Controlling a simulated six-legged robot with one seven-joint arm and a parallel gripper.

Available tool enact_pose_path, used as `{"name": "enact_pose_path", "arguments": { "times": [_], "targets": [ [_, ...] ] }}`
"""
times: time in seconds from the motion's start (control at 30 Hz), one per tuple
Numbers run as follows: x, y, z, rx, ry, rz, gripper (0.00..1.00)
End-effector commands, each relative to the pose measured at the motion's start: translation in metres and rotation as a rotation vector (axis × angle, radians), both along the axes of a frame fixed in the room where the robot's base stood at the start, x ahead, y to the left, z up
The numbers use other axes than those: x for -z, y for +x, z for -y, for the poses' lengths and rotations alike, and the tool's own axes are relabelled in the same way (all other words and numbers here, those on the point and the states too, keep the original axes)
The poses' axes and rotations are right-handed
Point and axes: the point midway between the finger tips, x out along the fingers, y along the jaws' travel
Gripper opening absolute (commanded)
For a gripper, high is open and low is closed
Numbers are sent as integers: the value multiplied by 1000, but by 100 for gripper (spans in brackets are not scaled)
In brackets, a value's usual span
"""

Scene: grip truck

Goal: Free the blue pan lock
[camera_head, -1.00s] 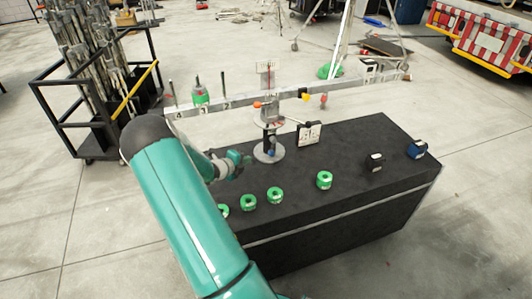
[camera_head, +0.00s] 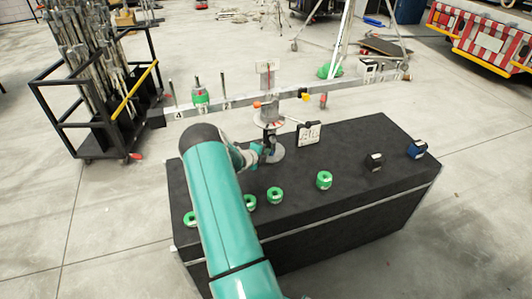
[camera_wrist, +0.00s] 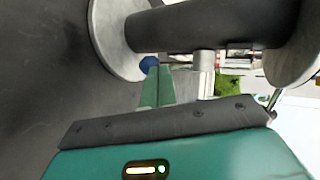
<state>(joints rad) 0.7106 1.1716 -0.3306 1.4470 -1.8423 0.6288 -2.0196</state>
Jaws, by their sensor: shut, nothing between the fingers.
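The blue pan lock (camera_wrist: 149,62) is a small round blue knob beside the dark post (camera_wrist: 205,27) of the grey stand. In the wrist view it lies just beyond the tips of my gripper (camera_wrist: 156,72). The teal fingers are together with nothing between them, and the tips overlap the knob's lower edge in the picture. I cannot tell whether they touch it. In the head view my gripper (camera_head: 263,150) is at the stand's lower part, just above its round base (camera_head: 279,154). The knob is hard to make out there behind the gripper.
The stand is on a black case (camera_head: 345,190) with several green tape rolls (camera_head: 324,180) along its front, and a black roll (camera_head: 374,162) and a blue roll (camera_head: 417,150) at right. A white-faced slate (camera_head: 309,134) stands right of the stand.

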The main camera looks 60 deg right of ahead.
Motion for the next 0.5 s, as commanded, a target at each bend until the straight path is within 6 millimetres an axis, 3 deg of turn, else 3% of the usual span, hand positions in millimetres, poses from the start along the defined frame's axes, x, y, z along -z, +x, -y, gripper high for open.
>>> {"name": "enact_pose_path", "arguments": {
  "times": [0.5],
  "targets": [
    [4, -2, 5, -1, -22, -26, 0]
  ]
}}
